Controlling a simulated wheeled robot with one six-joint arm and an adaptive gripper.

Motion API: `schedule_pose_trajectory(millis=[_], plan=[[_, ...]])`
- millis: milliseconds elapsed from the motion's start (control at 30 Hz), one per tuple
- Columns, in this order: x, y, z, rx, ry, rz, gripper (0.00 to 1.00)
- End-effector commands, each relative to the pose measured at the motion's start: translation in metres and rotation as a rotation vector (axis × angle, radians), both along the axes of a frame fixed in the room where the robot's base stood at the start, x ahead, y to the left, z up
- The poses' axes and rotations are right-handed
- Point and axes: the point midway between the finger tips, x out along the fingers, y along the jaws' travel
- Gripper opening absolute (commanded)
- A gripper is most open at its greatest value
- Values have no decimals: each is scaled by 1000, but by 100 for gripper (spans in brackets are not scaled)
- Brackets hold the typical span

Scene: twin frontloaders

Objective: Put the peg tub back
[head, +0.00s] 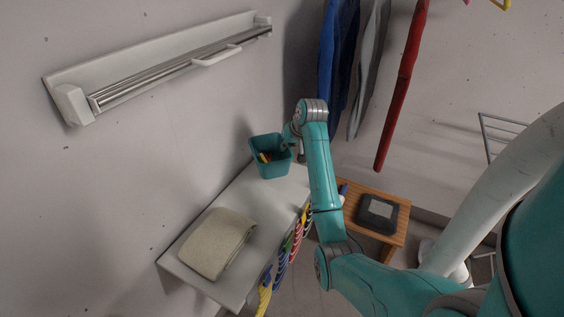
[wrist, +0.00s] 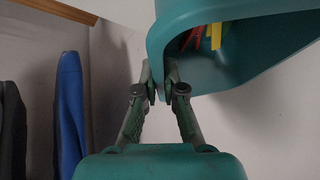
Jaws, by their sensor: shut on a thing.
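The peg tub (head: 271,166) is a teal, open-topped tub with red and yellow pegs (head: 265,157) inside. In the head view it is at the far end of the white shelf. I cannot tell whether its base touches the shelf. In the wrist view the tub (wrist: 245,50) fills the upper right, with red and yellow pegs in it. My gripper (wrist: 158,80) is shut on the tub's near rim or wall. In the head view my gripper (head: 289,140) is at the tub's right side, mostly hidden by my wrist.
A folded beige cloth (head: 216,242) lies on the near part of the white shelf (head: 255,215). Striped, coloured items (head: 283,258) hang at its right edge. A wooden stool (head: 392,222) with a dark box stands to the right. A wall rail (head: 170,75) and hanging clothes (head: 338,60) are above.

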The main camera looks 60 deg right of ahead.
Motion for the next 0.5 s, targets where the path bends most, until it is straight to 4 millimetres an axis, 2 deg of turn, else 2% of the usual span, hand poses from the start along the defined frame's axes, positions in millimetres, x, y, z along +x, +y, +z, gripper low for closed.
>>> schedule_pose_trajectory(millis=[33,267,500], plan=[[0,1,-8,1,1,0,0],[0,0,-23,1,1,0,0],[0,0,-52,2,1,-1,0]])
